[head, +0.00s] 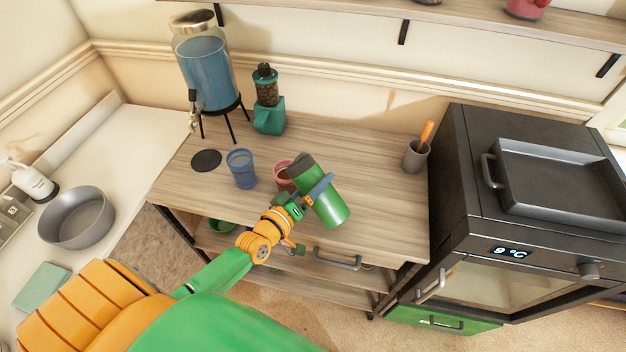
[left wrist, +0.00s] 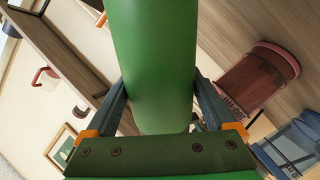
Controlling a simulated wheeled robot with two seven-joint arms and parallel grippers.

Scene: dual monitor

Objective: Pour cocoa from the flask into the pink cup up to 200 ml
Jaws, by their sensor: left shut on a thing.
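My left gripper (head: 316,190) is shut around the body of a green flask (head: 332,208), which also fills the middle of the left wrist view (left wrist: 153,60). The flask is tilted, its dark top end towards the pink cup (head: 281,181). The cup stands upright on the wooden counter, partly hidden by the flask and gripper. In the left wrist view the pink cup (left wrist: 258,82) is see-through with markings and looks dark brown inside; I cannot read its level. No stream is visible. My right gripper is out of view.
A blue cup (head: 241,170) stands left of the pink cup, near a black disc (head: 206,160). Behind are a blue-filled dispenser (head: 205,75) and a teal grinder (head: 267,112). A grey utensil holder (head: 415,157) and black oven (head: 500,215) are right. The counter's right part is clear.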

